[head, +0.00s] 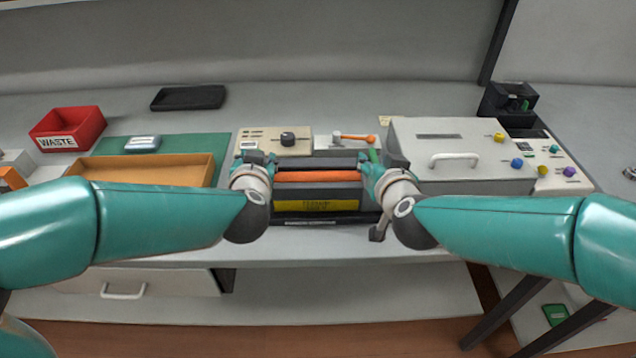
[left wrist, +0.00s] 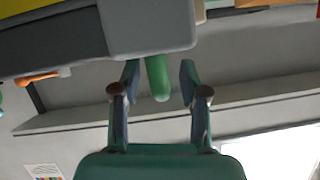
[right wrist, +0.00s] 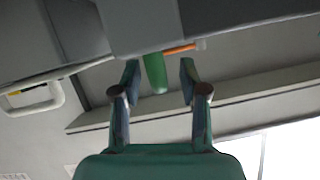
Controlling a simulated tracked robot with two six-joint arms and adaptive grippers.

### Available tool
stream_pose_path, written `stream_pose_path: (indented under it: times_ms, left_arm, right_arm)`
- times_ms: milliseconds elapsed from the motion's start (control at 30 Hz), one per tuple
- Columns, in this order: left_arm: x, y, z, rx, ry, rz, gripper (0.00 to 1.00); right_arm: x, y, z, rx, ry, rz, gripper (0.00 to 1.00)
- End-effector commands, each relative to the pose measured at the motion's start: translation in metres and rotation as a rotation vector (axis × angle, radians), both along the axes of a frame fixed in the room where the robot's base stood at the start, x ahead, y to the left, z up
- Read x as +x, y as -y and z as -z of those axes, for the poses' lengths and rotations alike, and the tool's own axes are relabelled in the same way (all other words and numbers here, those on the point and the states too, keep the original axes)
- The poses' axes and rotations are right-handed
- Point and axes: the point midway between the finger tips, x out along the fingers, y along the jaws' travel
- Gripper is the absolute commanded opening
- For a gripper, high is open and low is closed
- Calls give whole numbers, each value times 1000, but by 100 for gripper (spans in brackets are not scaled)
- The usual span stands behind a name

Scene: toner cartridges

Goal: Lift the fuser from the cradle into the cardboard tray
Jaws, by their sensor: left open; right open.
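The fuser (head: 318,192) is a dark unit with an orange roller and a yellow label. It sits in the dark cradle (head: 318,221) at the middle of the table, between my two grippers. My left gripper (left wrist: 160,78) is open at its left end, with a green handle (left wrist: 158,80) between the fingers and a gap on each side. My right gripper (right wrist: 160,78) is open at the right end, with the other green handle (right wrist: 154,75) between its fingers, not gripped. The cardboard tray (head: 150,172) stands empty to the left, partly behind my left forearm.
A grey printer box (head: 462,158) with a handle stands close on the right. Behind the fuser are a beige knob panel (head: 273,141) and an orange lever (head: 355,138). A red waste bin (head: 68,128), green mat (head: 190,145) and black tray (head: 188,97) are at left.

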Motion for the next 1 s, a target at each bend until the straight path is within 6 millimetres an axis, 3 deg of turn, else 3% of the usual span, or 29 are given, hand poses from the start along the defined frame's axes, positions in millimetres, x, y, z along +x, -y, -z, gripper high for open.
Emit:
stream_pose_path:
  times_ms: [400,667,1000]
  left_arm:
    - [6,-1,3,0,0,0,44]
    - [6,-1,3,0,0,0,2]
    - [6,-1,3,0,0,0,0]
  right_arm:
    - [7,-1,3,0,1,0,43]
    - [6,-1,3,0,1,0,2]
    - [6,-1,3,0,1,1,0]
